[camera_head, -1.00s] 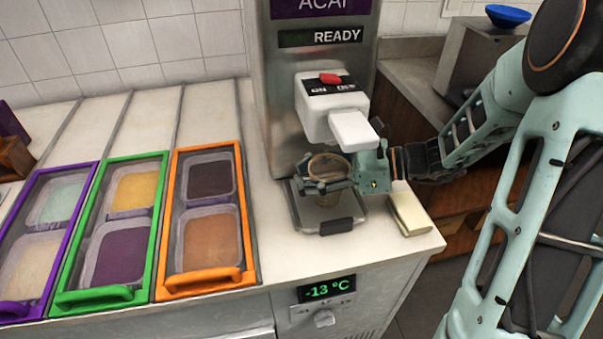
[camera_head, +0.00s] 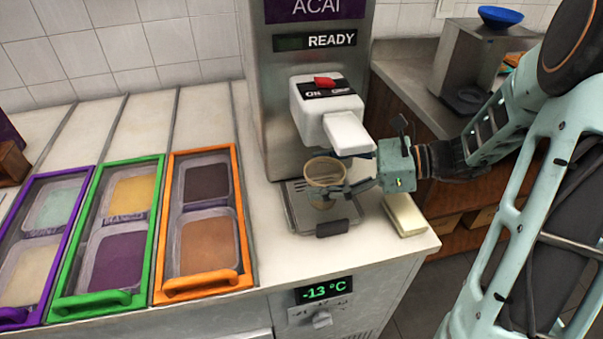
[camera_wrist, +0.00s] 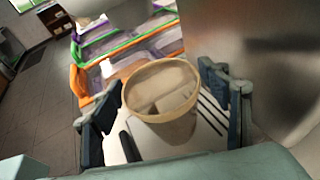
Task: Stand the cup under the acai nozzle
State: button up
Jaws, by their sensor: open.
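The cup (camera_head: 322,174) is a translucent tan cup standing upright on the drip tray (camera_head: 296,209) of the acai machine (camera_head: 262,110). The white nozzle housing (camera_head: 347,134) is above it and slightly to its right in the head view; exact alignment is hard to tell. My gripper (camera_head: 345,188) is at the cup from the right, its fingers open. In the wrist view the cup (camera_wrist: 164,95) sits between the two spread fingers (camera_wrist: 170,100), with a visible gap on each side. The cup looks empty.
Purple, green and orange framed topping bins (camera_head: 205,225) lie on the counter at left. A cream block (camera_head: 404,214) lies right of the tray, near the counter edge. A grey machine with a blue bowl (camera_head: 504,16) stands back right.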

jog(key=v, duration=0.7)
